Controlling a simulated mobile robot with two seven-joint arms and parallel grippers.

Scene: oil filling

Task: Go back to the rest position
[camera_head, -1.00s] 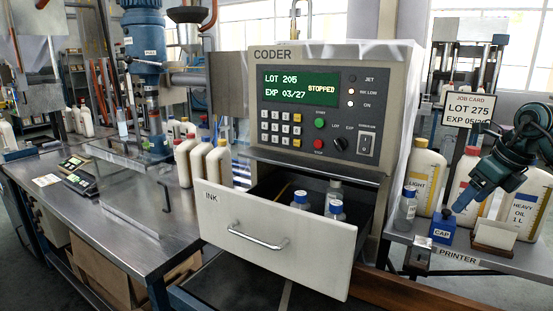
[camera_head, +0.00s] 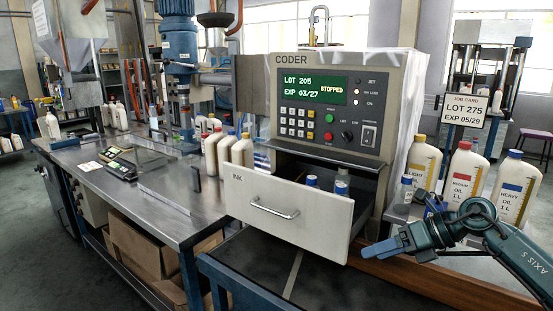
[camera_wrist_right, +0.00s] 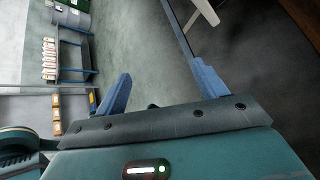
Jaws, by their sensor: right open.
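My right gripper (camera_head: 385,250) is in front of the coder's right side in the head view, apart from the bottles. In the right wrist view its two blue fingers (camera_wrist_right: 160,88) are spread with nothing between them, above the floor. My left gripper is not in view. The coder (camera_head: 335,110) reads LOT 205, EXP 03/27, STOPPED. Its ink drawer (camera_head: 265,212) is pulled open, with small blue-capped bottles (camera_head: 342,185) inside.
Light, medium and heavy oil bottles (camera_head: 465,172) stand on the right behind my right arm. A job card (camera_head: 464,112) above them reads LOT 275, EXP 05/29. A steel bench (camera_head: 130,190) with white bottles is on the left. Open floor (camera_head: 25,250) shows at far left.

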